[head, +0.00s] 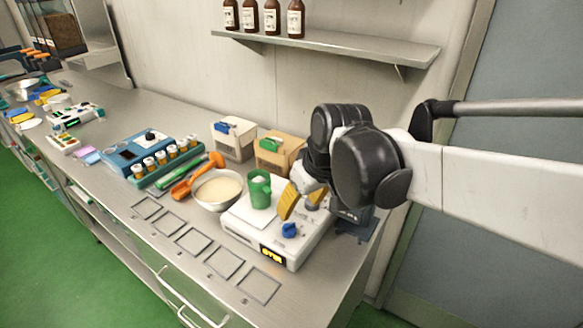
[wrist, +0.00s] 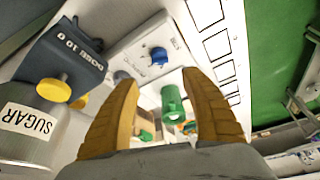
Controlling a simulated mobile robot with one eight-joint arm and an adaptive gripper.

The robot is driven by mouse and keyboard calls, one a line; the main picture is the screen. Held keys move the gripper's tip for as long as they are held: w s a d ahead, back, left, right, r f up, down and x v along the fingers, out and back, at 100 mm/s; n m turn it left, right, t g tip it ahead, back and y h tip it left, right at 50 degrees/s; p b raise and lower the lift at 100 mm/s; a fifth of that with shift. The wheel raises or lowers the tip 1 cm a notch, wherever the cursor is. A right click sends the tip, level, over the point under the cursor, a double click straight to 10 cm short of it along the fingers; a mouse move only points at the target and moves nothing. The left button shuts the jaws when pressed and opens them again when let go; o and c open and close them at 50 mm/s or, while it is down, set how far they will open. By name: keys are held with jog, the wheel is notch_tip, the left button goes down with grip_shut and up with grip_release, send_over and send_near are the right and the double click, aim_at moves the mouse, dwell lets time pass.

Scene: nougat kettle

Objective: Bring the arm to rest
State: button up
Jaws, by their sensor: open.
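My gripper (head: 303,201) has yellow fingers and hangs over the right part of the white appliance (head: 243,234). In the wrist view, the fingers of my gripper (wrist: 160,90) stand wide apart with nothing held between them. A green mug (head: 260,190) stands upright on the white appliance, to the left of the fingers. In the wrist view the green mug (wrist: 171,104) shows beyond the fingers, near the right one. My folded black and white arm comes in from the right and hides part of the bench behind it.
A dark doser (wrist: 65,58) with a yellow knob and a sugar jar (wrist: 32,122) are close by in the wrist view. A shelf (head: 330,42) with bottles hangs above.

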jog(key=shift+r, duration=0.2)
jog(key=s+d+f+m+t+h, duration=0.1)
jog(key=s+d+m, duration=0.5)
jog(key=s+d, duration=0.7)
jog(key=shift+s+d+f+t+h, duration=0.2)
jog(key=shift+s+t+h, duration=0.35)
jog(key=shift+t, duration=0.55)
